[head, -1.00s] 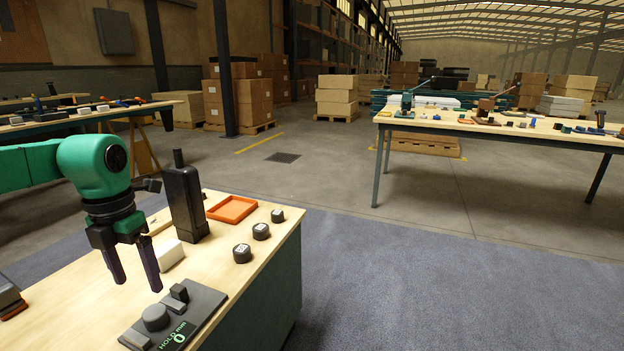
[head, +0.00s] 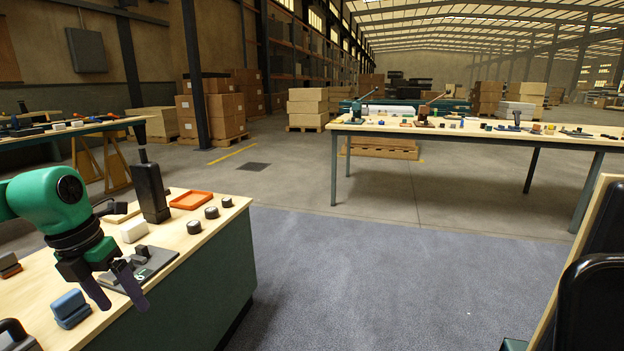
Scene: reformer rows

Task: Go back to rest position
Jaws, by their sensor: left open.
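My left gripper (head: 116,288) shows at the lower left on its green arm. Its two dark fingers are apart, point downward and hold nothing. It hangs over the near part of the wooden-topped workbench (head: 226,207), in front of a dark device with knobs (head: 140,262), which it partly hides. My right gripper is not in view.
The bench holds a black handheld unit (head: 150,190), an orange tray (head: 190,200), several black round pieces (head: 194,226), a white block (head: 134,230) and a blue block (head: 70,308). A long table (head: 480,128) stands beyond. Dark rounded shapes (head: 590,300) fill the right edge. Grey floor between is clear.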

